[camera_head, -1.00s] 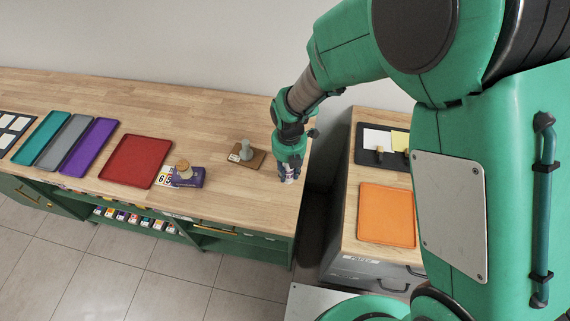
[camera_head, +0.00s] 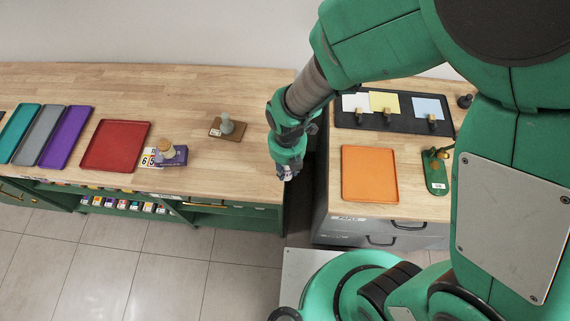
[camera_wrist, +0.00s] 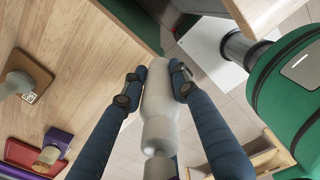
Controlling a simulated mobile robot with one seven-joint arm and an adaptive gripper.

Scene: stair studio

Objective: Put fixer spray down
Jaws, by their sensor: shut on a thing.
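My gripper (camera_head: 288,172) is at the right end of the long wooden counter, near its edge by the gap to the second counter. In the wrist view my gripper (camera_wrist: 155,88) has its two blue fingers shut on a pale grey-white bottle, the fixer spray (camera_wrist: 160,100). The bottle lies between the fingertips, with its narrower neck toward the camera. In the wrist view it shows over the counter edge and the floor. In the head view the bottle is mostly hidden by the gripper, and I cannot tell its height over the counter.
The long counter (camera_head: 240,85) holds a brown stand with a grey post (camera_head: 227,126), a purple box (camera_head: 178,157), a red tray (camera_head: 115,146) and several other trays. The right counter holds an orange tray (camera_head: 369,174), a black tray with cards (camera_head: 400,122) and a green board (camera_head: 437,175).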

